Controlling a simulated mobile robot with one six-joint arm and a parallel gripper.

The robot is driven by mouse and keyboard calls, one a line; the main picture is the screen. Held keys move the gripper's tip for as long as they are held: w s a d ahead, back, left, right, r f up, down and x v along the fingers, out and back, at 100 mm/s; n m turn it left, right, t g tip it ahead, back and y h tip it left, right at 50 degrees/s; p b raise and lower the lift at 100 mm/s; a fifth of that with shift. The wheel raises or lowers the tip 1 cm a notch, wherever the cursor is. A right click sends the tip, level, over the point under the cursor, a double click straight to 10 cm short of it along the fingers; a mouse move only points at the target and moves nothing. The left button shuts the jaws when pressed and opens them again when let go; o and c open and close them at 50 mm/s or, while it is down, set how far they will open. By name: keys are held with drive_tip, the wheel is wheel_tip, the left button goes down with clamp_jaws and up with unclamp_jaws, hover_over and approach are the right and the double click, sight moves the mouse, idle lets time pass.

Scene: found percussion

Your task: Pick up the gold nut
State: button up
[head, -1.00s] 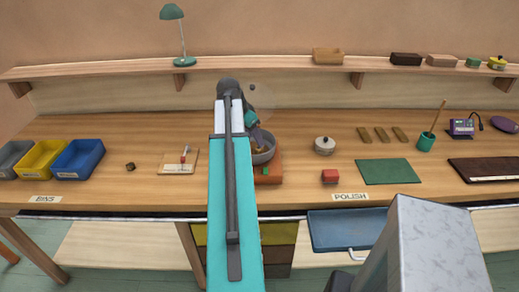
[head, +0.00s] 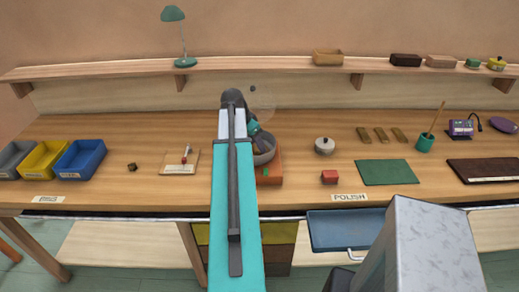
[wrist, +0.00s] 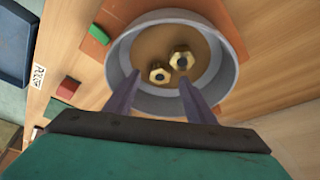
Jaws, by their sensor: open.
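Two gold nuts, one (wrist: 159,67) on the left and one (wrist: 182,67) on the right, lie close together in a grey round bowl (wrist: 231,72) with a brown inside, in the wrist view. Each has a dark centre. My gripper (wrist: 158,88) is open and empty. Its two fingers reach over the near side of the bowl, one on each side of the nuts in the picture. I cannot tell how far above the nuts they are. In the head view the bowl (head: 266,158) is partly hidden by my arm, and the nuts do not show.
The bowl stands on an orange-red base (head: 270,177) on the wooden bench. To its right are a lidded pot (head: 324,146), a red block (head: 329,177) and a green mat (head: 386,172).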

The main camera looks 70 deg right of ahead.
sight(257, 149)
drive_tip(key=shift+p+x, duration=0.3)
drive_tip(key=shift+x, duration=0.95)
drive_tip(key=c, duration=1.2)
drive_tip(key=shift+r, duration=0.15)
drive_tip(key=shift+r+b, duration=1.65)
drive_tip(key=shift+r, duration=3.25)
